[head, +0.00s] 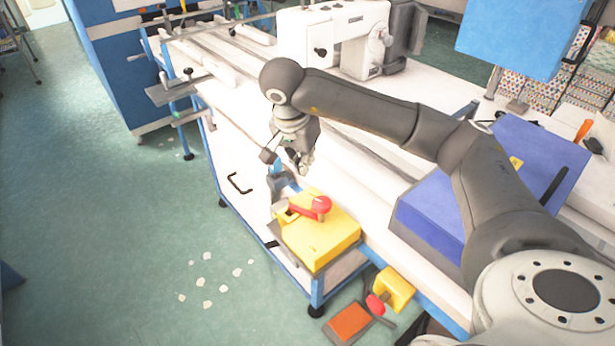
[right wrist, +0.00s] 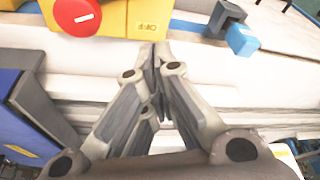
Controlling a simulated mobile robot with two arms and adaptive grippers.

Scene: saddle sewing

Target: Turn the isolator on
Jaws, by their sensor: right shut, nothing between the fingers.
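The isolator is a yellow box (head: 318,240) at the front corner of the white workbench, with a red rotary knob (head: 316,207) on top. In the right wrist view the red knob (right wrist: 76,12) and part of the yellow box (right wrist: 122,18), with a marking that seems to read OFF, show at the top left. My right gripper (head: 303,170) hangs just behind the isolator in the head view. In the right wrist view its fingertips (right wrist: 155,50) are together, empty, beside the box's edge and apart from the knob. My left gripper is out of view.
A white sewing machine (head: 335,35) stands at the back of the bench. A blue box (head: 435,215) lies right of the isolator. A blue and grey clamp (right wrist: 228,28) is near my gripper. A yellow box with a red button (head: 393,290) hangs low in front. The floor at left is open.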

